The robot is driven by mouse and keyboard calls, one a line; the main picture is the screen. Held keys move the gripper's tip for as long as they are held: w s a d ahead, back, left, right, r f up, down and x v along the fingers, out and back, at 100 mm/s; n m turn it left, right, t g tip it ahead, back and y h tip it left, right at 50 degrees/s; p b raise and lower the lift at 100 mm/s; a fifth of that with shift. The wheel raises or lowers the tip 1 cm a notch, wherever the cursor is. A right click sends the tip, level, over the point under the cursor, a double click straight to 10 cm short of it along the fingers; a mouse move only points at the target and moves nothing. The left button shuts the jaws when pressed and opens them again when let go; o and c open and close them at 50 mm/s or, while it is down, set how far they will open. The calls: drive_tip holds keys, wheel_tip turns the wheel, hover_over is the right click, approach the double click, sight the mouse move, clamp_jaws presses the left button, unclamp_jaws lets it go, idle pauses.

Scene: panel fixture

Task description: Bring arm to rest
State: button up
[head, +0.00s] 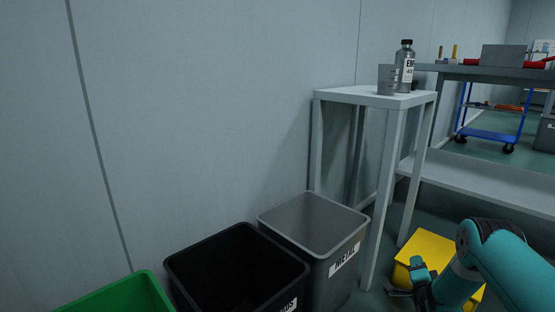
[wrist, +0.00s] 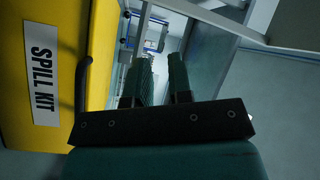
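My teal arm (head: 495,265) reaches in from the lower right of the head view, low in front of the yellow box. My gripper (head: 398,292) is at its end, small and partly dark against the floor. In the wrist view my gripper (wrist: 158,70) shows two dark ribbed fingers with a gap between them. Nothing is held between them. The yellow spill kit box (wrist: 50,75) stands close on the left of the wrist view; it also shows behind my arm in the head view (head: 430,247).
A metal bin (head: 345,268), a black bin (head: 237,270) and a green bin (head: 115,297) line the wall. A workbench (head: 480,72) and blue cart (head: 490,134) are at right.

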drive_tip(key=s+a+r+n+g+y, duration=0.1)
drive_tip(key=a+r+n+g+y, duration=0.15)
drive_tip(key=a+r+n, duration=0.4)
drive_tip(key=s+a+r+n+g+y, duration=0.1)
drive_tip(key=a+r+g+y, duration=0.2)
drive_tip(key=r, duration=0.7)
drive_tip(key=s+a+r+n+g, duration=0.3)
drive_tip(key=s, duration=0.6)
drive_tip(key=s+a+r+n+g, duration=0.2)
drive_tip(key=s+a+r+g, duration=0.15)
drive_tip(key=s, duration=0.55)
drive_tip(key=s+a+r+n+g, duration=0.2)
drive_tip(key=s+r+n+g, duration=0.15)
drive_tip(key=s, duration=0.65)
drive_tip(key=s+a+r+n+g+y+p, duration=0.1)
drive_tip(key=s+a+r+n+p, duration=0.1)
drive_tip(key=s+a+r+p, duration=0.45)
drive_tip(key=s+a+r+n+g+y+p, duration=0.1)
drive_tip(key=s+a+r+n+y+p, duration=0.15)
drive_tip(key=r+p, duration=0.75)
drive_tip(key=s+a+r+n+y+p, duration=0.15)
drive_tip(key=s+a+r+p, duration=0.35)
drive_tip(key=r, duration=0.8)
wheel_tip(320, 180, up, 34)
drive_tip(key=w+p, duration=0.2)
drive_tip(key=p, duration=3.1)
drive_tip(key=shift+w+a+n+h+p, duration=0.2)
drive_tip(key=shift+n+h+p, duration=0.1)
drive_tip(key=shift+h+p, duration=0.15)
